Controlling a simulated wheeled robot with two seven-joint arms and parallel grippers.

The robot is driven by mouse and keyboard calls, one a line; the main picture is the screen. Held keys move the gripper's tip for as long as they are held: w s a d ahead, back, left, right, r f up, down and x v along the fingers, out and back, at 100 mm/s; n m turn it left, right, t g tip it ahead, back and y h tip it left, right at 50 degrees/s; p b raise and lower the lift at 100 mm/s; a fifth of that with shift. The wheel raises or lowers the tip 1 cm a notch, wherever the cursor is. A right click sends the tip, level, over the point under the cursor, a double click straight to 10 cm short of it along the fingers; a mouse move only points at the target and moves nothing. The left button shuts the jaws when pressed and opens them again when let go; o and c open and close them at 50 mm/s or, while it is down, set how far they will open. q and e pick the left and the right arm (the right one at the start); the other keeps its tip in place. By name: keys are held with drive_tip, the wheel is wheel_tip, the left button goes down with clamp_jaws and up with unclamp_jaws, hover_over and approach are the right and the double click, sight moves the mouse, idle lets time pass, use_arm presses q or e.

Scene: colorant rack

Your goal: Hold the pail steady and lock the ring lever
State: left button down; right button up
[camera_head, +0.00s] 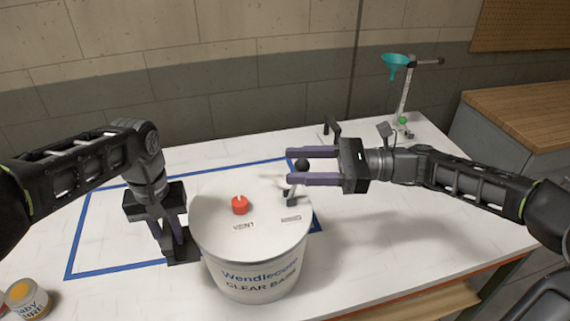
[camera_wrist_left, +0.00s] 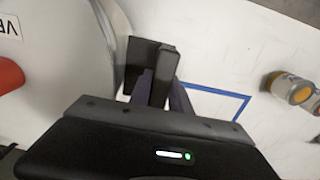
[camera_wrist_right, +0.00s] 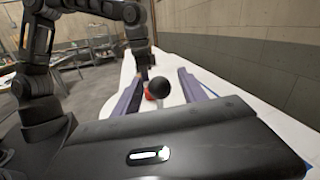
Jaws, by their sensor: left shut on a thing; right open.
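The white pail (camera_head: 250,262), marked "Wendlecore CLEAR BASE", stands upright on the table. Its pale lid has a red vent cap (camera_head: 239,205), also at the left edge of the left wrist view (camera_wrist_left: 9,75). The ring lever has a black ball knob (camera_head: 302,165) above the lid's far right rim. My left gripper (camera_head: 178,245) points down at the pail's left side, shut on a dark block (camera_wrist_left: 138,62) beside the pail wall. My right gripper (camera_head: 288,166) is open and level, its fingers on either side of the knob. The knob (camera_wrist_right: 158,87) shows between them; I cannot tell if they touch it.
Blue tape (camera_head: 90,220) outlines a rectangle under the pail. Small cans (camera_head: 30,297) stand at the front left. A stand (camera_head: 404,100) with a teal funnel (camera_head: 395,62) is at the back right.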

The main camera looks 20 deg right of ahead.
drive_tip(key=shift+x, duration=1.55)
drive_tip(key=shift+c, duration=0.3)
clamp_jaws()
